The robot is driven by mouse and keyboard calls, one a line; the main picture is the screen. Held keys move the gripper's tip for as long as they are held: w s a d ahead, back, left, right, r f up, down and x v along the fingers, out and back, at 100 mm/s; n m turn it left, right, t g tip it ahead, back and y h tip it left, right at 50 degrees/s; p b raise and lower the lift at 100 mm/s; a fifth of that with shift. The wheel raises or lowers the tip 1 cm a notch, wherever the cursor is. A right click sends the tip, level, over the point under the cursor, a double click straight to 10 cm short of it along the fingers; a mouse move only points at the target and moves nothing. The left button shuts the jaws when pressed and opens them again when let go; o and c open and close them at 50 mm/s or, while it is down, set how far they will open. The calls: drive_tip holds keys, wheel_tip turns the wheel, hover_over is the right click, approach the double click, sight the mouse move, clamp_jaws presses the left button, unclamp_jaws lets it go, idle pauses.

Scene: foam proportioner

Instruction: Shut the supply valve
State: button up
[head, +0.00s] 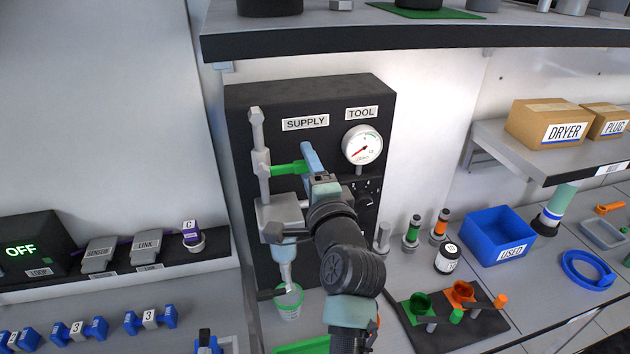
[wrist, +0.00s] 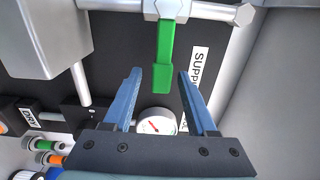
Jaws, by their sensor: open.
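The supply valve's green lever (head: 288,168) sticks out sideways to the right from the vertical grey pipe (head: 262,160) on the black panel, beside the SUPPLY label (head: 305,122). My gripper (head: 309,162) is at the lever's free end, its blue fingers apart. In the wrist view the green lever (wrist: 165,60) reaches down between the fingertips of my open gripper (wrist: 159,78). Gaps show on both sides, and neither finger visibly touches it. In the head view part of my gripper hides the panel behind it.
A gauge (head: 362,145) under the TOOL label is just right of my gripper. A grey block (head: 280,213) and a nozzle over a green-rimmed cup (head: 289,302) are below. A shelf (head: 420,38) overhangs the panel. A blue USED bin (head: 497,238) stands to the right.

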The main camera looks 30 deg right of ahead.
drive_tip(key=b+v, duration=0.3)
drive_tip(key=v, duration=0.9)
drive_tip(key=shift+s, duration=0.35)
drive_tip(key=shift+a, duration=0.15)
